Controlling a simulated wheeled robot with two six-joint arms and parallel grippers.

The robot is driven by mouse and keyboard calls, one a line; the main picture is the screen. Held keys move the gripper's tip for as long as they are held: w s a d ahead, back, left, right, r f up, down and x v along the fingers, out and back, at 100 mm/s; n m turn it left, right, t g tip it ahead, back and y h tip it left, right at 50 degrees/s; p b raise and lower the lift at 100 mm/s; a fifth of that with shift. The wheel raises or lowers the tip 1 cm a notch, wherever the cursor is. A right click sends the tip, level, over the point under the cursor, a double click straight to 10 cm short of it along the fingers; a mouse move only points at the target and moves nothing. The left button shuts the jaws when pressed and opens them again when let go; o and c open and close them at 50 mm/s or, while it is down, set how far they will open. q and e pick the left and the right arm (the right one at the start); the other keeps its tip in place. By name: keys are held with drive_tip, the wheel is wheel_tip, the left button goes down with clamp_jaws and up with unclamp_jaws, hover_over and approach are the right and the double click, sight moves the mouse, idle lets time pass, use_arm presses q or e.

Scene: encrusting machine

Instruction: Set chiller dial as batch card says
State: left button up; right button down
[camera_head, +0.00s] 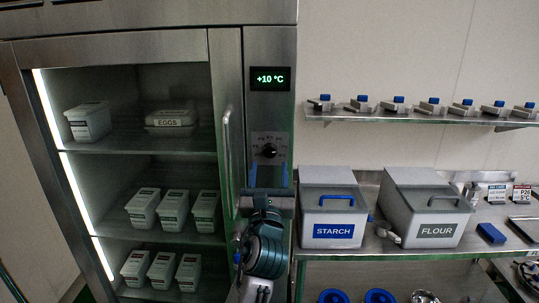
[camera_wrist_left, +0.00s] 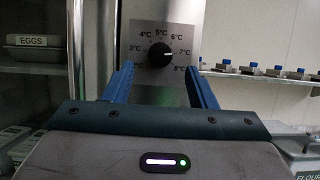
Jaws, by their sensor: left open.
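The chiller dial (camera_head: 268,151) is a black round knob on a steel plate on the chiller's front. In the left wrist view the dial (camera_wrist_left: 160,54) has a scale of about 3 to 8 °C, and its white mark points right, near 7 °C. The green display (camera_head: 270,79) above reads +10 °C. My left gripper (camera_head: 268,176) is open, its blue fingers just below the dial. In the wrist view its fingertips (camera_wrist_left: 158,76) stand either side of and below the knob, apparently not touching it. Small cards (camera_head: 521,194) stand on the right counter, one reading P26; smaller print is unreadable.
The chiller's vertical door handle (camera_head: 226,150) is left of the dial. Behind the glass are white tubs (camera_head: 174,207) and an EGGS box (camera_head: 171,121). STARCH (camera_head: 333,212) and FLOUR (camera_head: 428,212) bins stand on the counter at right, below a wall shelf (camera_head: 420,116).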

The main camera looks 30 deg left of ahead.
sight(270, 155)
use_arm(q)
drive_tip(key=p+x, duration=0.1)
drive_tip(key=x, duration=0.3)
drive_tip(key=shift+w, duration=0.1)
drive_tip(key=shift+c, duration=0.5)
drive_tip(key=c, duration=0.9)
drive_tip(key=shift+o, duration=0.2)
